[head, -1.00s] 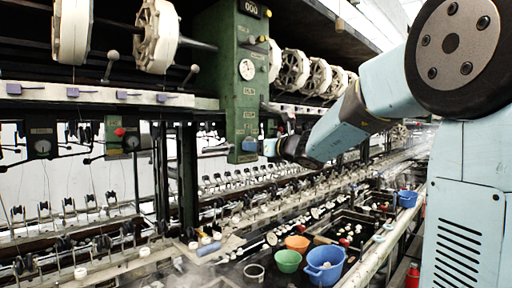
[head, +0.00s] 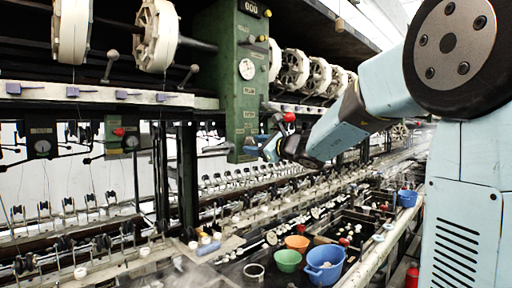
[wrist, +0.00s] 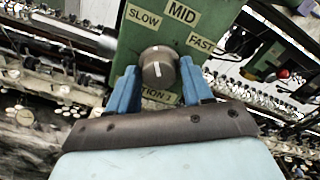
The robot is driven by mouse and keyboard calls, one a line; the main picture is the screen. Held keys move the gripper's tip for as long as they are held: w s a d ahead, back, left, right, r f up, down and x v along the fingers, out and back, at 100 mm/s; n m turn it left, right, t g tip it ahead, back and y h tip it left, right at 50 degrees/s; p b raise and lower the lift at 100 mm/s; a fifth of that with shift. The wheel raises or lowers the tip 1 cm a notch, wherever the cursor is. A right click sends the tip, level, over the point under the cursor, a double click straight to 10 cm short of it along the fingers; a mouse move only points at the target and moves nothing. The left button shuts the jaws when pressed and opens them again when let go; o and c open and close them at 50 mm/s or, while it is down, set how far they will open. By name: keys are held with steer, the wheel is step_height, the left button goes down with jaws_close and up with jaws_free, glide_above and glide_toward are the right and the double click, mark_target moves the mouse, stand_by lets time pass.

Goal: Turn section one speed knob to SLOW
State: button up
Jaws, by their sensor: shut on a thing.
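The speed knob (wrist: 158,70) is a round grey-brown dial on the lower green column face in the wrist view. A white line on it runs nearly upright in the picture, between the SLOW label (wrist: 143,17) and the MID label (wrist: 182,12). The FAST label (wrist: 201,42) is at upper right. A section label (wrist: 160,96) below is partly hidden. My gripper (wrist: 158,82) has its blue fingers on either side of the knob, shut on it. In the head view my gripper (head: 268,147) is at the column's lower end, hiding the knob.
The green column (head: 235,95) carries a small gauge (head: 246,69). White reels (head: 157,35) hang left of it. Below are rows of threaded fittings and basins. A green bowl (head: 288,261), an orange bowl (head: 297,243) and a blue basket (head: 324,265) stand at lower right.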

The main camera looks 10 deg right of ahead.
steer(key=shift+n, duration=1.1)
steer(key=o, duration=0.8)
steer(key=shift+o, duration=0.2)
steer(key=shift+s+d, duration=0.1)
steer(key=v, duration=1.3)
steer(key=shift+s+d, duration=0.2)
steer(key=shift+s, duration=0.05)
steer(key=shift+a+f+n, duration=0.1)
steer(key=shift+n, duration=0.2)
